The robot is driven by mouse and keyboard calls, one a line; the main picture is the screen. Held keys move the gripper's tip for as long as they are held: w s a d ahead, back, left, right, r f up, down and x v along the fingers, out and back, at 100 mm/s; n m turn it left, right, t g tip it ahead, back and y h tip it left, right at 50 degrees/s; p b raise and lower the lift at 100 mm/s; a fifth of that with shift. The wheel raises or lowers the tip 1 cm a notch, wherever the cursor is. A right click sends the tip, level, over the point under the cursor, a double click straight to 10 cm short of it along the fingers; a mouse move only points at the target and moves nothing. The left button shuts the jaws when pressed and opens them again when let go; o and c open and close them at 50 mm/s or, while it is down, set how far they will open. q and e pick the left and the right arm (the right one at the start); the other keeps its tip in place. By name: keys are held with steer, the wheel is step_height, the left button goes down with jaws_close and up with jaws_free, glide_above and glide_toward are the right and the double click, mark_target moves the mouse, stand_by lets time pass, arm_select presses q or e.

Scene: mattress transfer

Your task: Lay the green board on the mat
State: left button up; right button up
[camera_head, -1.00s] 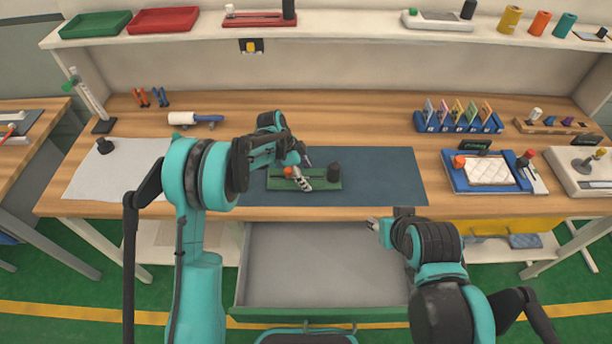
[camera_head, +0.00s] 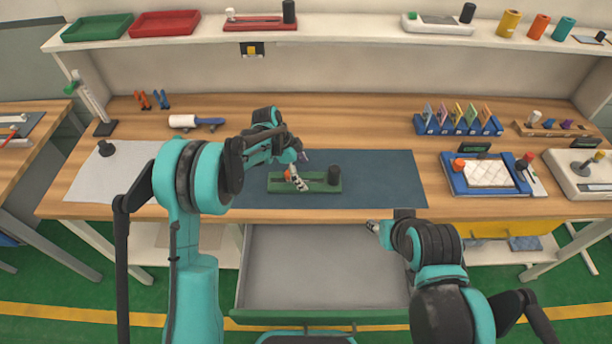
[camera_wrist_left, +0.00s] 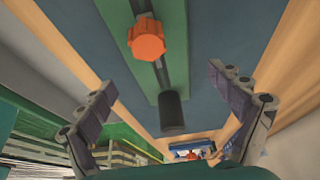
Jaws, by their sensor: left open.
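The green board (camera_head: 320,188) lies flat on the dark blue-grey mat (camera_head: 390,180), near the mat's front edge. It carries an orange knob and a black cylinder (camera_head: 334,175). In the left wrist view the board (camera_wrist_left: 176,50) shows with the orange knob (camera_wrist_left: 147,38) and the black cylinder (camera_wrist_left: 172,110) on it. My left gripper (camera_head: 296,172) is above the board's left half.
An open grey drawer (camera_head: 320,265) juts out below the table front. A light grey mat (camera_head: 120,170) lies at left. A blue tray with a white pad (camera_head: 488,174) stands at right, and a card rack (camera_head: 457,125) behind it. The mat's right part is clear.

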arm_select(q)
steer(key=p+v, duration=0.1)
steer(key=v, duration=0.8)
steer(key=shift+s+a+r, duration=0.1)
steer(key=shift+r, duration=0.1)
steer(key=s+a+r+n+t+y, duration=0.1)
steer(key=s+a+r+n+t, duration=0.1)
steer(key=s+a+r+n, duration=0.3)
steer(key=s+a+r+n+t+y, duration=0.1)
steer(key=s+r+n, duration=0.2)
steer(key=s+r, duration=0.35)
steer(key=s+a+f+n+t+y, duration=0.1)
steer(key=s+a+n+t, duration=0.1)
steer(key=s+n, duration=0.3)
steer(key=s+a+n+t+y, duration=0.1)
steer(key=s+a+n, duration=0.4)
steer(key=s, duration=0.6)
steer(key=shift+s+f+t, duration=0.35)
steer(key=shift+t, duration=0.25)
steer(key=shift+f, duration=0.15)
